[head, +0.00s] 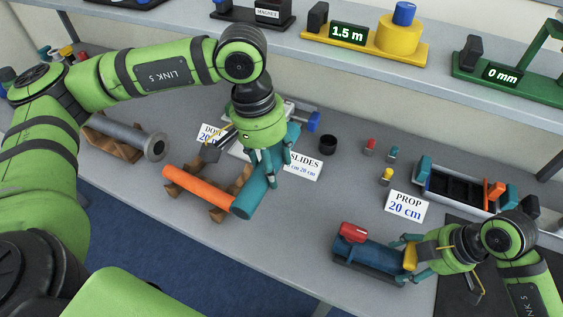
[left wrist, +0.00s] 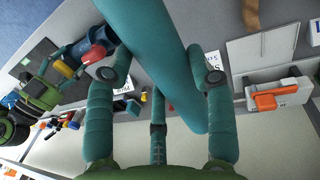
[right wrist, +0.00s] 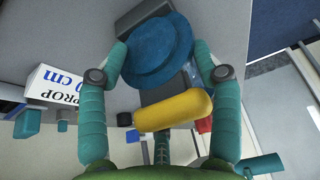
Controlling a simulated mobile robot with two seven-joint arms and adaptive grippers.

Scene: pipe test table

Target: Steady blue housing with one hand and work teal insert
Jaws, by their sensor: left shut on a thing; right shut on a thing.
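The blue housing (head: 368,252) lies on a dark base near the front right of the table, with a red block (head: 353,231) on its left end. My right gripper (head: 409,258) is shut on its right end. In the right wrist view, the rounded blue end (right wrist: 155,50) sits between the fingers, with a yellow handle (right wrist: 173,110) close below it. My left gripper (head: 268,165) is shut around a long teal cylinder (head: 252,195), apart from the housing. The cylinder (left wrist: 160,50) fills the middle of the left wrist view. I see no separate teal insert in the housing.
An orange pipe (head: 198,187) rests on wooden cradles beside the teal cylinder's lower end. A grey pipe (head: 125,137) lies behind on the left. A "PROP 20 cm" card (head: 405,206) stands behind the housing. Table between the cylinder and housing is clear.

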